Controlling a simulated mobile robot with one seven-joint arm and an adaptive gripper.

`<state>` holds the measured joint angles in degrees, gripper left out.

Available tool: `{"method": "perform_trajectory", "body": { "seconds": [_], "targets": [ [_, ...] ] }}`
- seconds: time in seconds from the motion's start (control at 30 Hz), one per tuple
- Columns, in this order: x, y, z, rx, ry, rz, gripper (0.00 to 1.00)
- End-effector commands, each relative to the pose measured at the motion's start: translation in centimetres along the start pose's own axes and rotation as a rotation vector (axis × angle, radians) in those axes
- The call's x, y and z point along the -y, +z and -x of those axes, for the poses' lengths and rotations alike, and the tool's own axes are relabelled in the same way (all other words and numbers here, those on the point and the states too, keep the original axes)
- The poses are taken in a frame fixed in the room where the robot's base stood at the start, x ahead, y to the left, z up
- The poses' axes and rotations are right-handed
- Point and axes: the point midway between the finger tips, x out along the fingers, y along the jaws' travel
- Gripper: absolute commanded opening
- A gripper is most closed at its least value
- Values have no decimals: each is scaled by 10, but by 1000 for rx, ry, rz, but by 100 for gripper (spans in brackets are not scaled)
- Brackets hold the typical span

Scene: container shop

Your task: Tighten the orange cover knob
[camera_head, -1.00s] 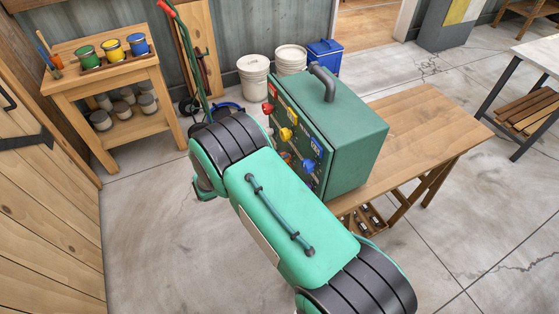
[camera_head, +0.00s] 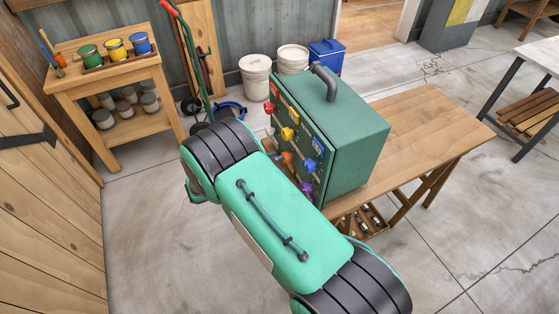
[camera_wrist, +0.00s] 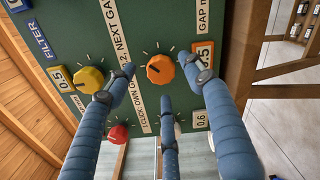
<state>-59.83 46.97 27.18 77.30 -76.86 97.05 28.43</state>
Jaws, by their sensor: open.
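The orange knob (camera_wrist: 160,69) is on the green panel of the box, with a dark pointer mark and tick lines around it. It also shows in the head view (camera_head: 285,157), partly behind my arm. My gripper (camera_wrist: 165,85) is open in the wrist view, its blue fingers spread around the knob's area. The left and right fingertips lie on either side of the knob, and a third finger is below it. No finger clearly touches it. The green box (camera_head: 345,140) stands on the wooden table. My gripper is hidden in the head view.
Blue (camera_head: 309,165) and purple (camera_head: 307,187) knobs also stick out from the panel. The wooden table (camera_head: 425,120) has free room right of the box.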

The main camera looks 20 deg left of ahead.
Motion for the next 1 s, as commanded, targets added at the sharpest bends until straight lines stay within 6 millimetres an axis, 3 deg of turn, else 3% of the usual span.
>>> {"method": "perform_trajectory", "body": {
  "seconds": [0.3, 0.5, 1.0],
  "targets": [
    [0, 0, 54, 0, 2, 0, 52],
    [1, 0, 78, 1, 1, 1, 52],
    [1, 0, 88, 3, 0, 1, 52]
  ]
}}
